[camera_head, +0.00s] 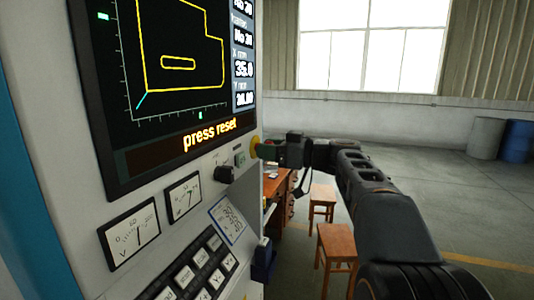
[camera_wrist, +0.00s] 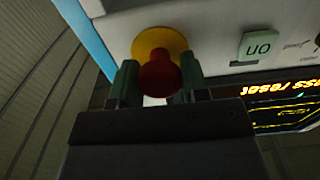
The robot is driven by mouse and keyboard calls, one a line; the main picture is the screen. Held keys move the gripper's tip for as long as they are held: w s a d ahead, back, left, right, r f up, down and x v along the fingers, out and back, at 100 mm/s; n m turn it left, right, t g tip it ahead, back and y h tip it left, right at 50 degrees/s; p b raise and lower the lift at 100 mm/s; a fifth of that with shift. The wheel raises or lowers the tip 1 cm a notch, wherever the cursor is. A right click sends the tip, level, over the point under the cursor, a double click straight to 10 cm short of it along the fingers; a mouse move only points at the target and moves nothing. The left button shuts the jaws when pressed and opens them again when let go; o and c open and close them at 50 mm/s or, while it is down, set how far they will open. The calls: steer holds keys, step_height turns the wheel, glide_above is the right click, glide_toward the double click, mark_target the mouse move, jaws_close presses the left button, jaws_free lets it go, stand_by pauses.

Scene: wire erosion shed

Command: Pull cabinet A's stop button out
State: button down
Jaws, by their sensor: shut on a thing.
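The stop button is a red mushroom head (camera_wrist: 160,78) in front of a round yellow plate (camera_wrist: 151,43) on the cabinet's light panel. In the wrist view my gripper (camera_wrist: 158,84) has one finger on each side of the red head and is shut on it. In the head view my gripper (camera_head: 268,150) reaches the right edge of cabinet A's panel (camera_head: 150,270), and the yellow plate (camera_head: 254,147) shows beside it. The red head is mostly hidden there by the fingers. The cabinet's screen (camera_head: 170,75) reads "press reset".
A green button (camera_wrist: 259,45) sits beside the stop button. A black knob (camera_head: 224,174), two dial meters (camera_head: 132,236) and a keypad (camera_head: 190,275) are lower on the panel. Wooden stools (camera_head: 336,240) and a desk stand behind. Barrels (camera_head: 516,140) are at the far right.

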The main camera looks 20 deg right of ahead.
steer(key=c, duration=1)
jaws_free()
steer(key=shift+f, duration=0.1)
steer(key=shift+o, duration=1.4)
steer(key=shift+s+d, duration=0.15)
steer(key=shift+d, duration=0.1)
steer(key=shift+o, duration=0.6)
steer(key=shift+a, duration=0.15)
steer(key=b+v, duration=0.3)
steer(key=v, duration=1)
steer(key=shift+s+d+b, duration=0.25)
steer(key=shift+d+b, duration=0.05)
steer(key=shift+d, duration=0.05)
